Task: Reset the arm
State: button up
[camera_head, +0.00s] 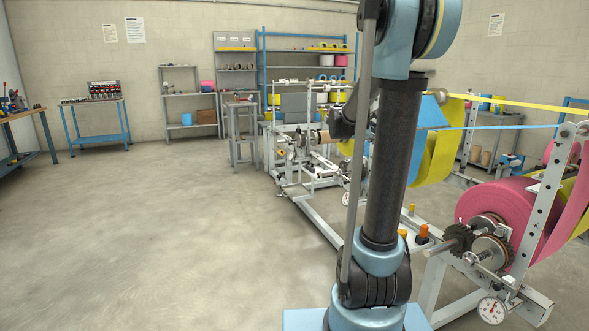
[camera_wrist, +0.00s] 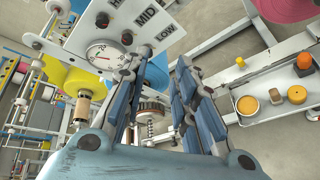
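My gripper (camera_wrist: 160,72) shows in the wrist view with its two blue-grey fingers apart and nothing between them. Beyond the fingers is a grey control panel (camera_wrist: 125,42) with a round dial (camera_wrist: 103,54) and the labels MID and LOW. I cannot tell whether the left finger touches the panel or only overlaps it in the picture. In the head view my arm stands upright right of centre and hides part of the machine. My fingers cannot be made out clearly there.
The wrapping machine's frame (camera_head: 318,219) and a large pink roll (camera_head: 500,215) lie close to my arm. A tray with a yellow cup (camera_wrist: 247,105) is right of my fingers. Blue tables (camera_head: 95,122) and shelves (camera_head: 190,98) stand farther back. The left floor is clear.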

jog(key=s+a+f+m+g+y, duration=0.2)
jog(key=s+a+f, duration=0.4)
jog(key=s, duration=0.7)
jog(key=s+a+f+m+g+y, duration=0.2)
jog(key=s+a+f+m+y, duration=0.3)
jog(key=s+f, duration=0.4)
jog(key=s+a+f+m+g+y, duration=0.2)
jog(key=s+a+f+m+y, duration=0.2)
jog(key=s, duration=1.4)
jog(key=a+f+m, duration=0.2)
jog(key=a+f, duration=0.1)
jog(key=f, duration=0.1)
jog(key=shift+a, duration=0.2)
jog(key=shift+o, duration=0.3)
